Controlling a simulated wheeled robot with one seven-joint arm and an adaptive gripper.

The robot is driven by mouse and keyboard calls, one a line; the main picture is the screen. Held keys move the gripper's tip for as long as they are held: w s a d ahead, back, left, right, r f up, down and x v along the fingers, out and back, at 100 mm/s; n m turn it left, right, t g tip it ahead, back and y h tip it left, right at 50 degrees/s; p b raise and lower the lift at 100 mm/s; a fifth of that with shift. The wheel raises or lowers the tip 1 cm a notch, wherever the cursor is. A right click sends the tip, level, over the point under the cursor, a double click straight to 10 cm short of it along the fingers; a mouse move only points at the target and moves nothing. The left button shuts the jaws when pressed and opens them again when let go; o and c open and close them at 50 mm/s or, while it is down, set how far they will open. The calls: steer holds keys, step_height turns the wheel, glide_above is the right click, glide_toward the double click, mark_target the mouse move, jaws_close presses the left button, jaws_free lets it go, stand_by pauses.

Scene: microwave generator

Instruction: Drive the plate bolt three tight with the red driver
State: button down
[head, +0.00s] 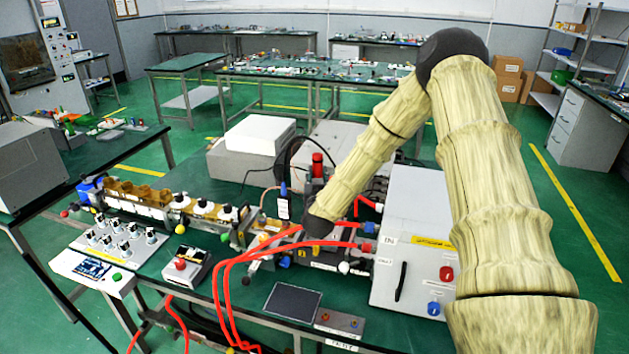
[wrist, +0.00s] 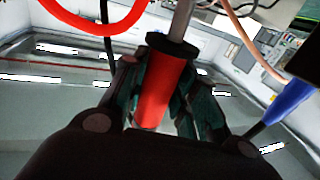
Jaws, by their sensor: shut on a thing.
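In the wrist view my gripper (wrist: 166,80) is shut around the handle of the red driver (wrist: 155,95). The driver has a black collar and a grey shaft (wrist: 181,18) that runs away from my gripper, out of the top of the picture. Its tip is out of view. In the head view my arm reaches down to the machine in the middle of the bench (head: 195,258), and I cannot make out the gripper's fingers. I cannot pick out the plate or bolt three in either view, nor tell whether the tip touches a bolt.
A red hose (wrist: 95,22) curves at upper left. In the head view red hoses cross the bench front, and a white box (head: 408,245) stands right.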

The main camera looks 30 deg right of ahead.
steer(key=shift+s+d, duration=0.1)
steer(key=shift+d, duration=0.1)
steer(key=shift+s+r, duration=0.2)
steer(key=shift+w, duration=0.1)
steer(key=shift+f, duration=0.2)
steer(key=shift+a, duration=0.15)
stand_by(0.7)
steer(key=shift+f+b, duration=0.15)
steer(key=shift+b, duration=0.2)
steer(key=shift+f+b, duration=1.3)
steer(key=shift+f, duration=0.5)
steer(key=shift+r, duration=0.1)
